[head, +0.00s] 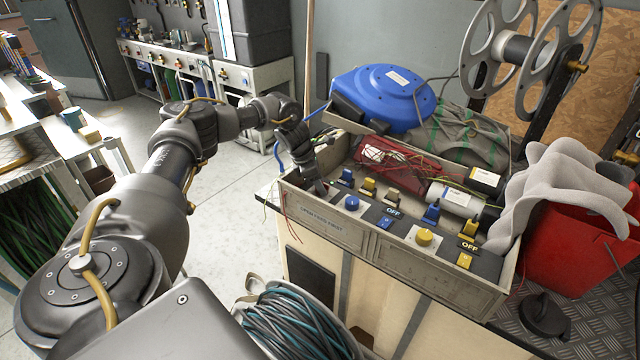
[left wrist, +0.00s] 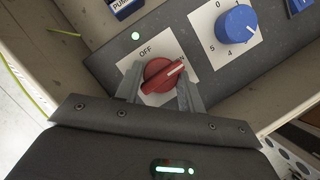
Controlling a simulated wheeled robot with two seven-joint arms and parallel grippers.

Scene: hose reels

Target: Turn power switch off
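The power switch is a red rotary knob (left wrist: 163,75) on a white plate marked OFF and ON in the left wrist view. Its white pointer line aims to the upper right, toward the ON mark, which is partly covered. My left gripper (left wrist: 158,82) has one finger on each side of the knob, close to it; whether they touch it cannot be told. In the head view my left gripper (head: 318,187) reaches down over the left end of the control panel (head: 372,208) and hides the red knob. My right gripper is not in view.
A blue knob (left wrist: 236,24) with numbers sits right of the red one. Blue and yellow switches stand along the panel. A blue hose reel (head: 385,97) is behind, and a red bin (head: 575,250) with grey cloth stands at right. A coiled hose (head: 295,325) lies below.

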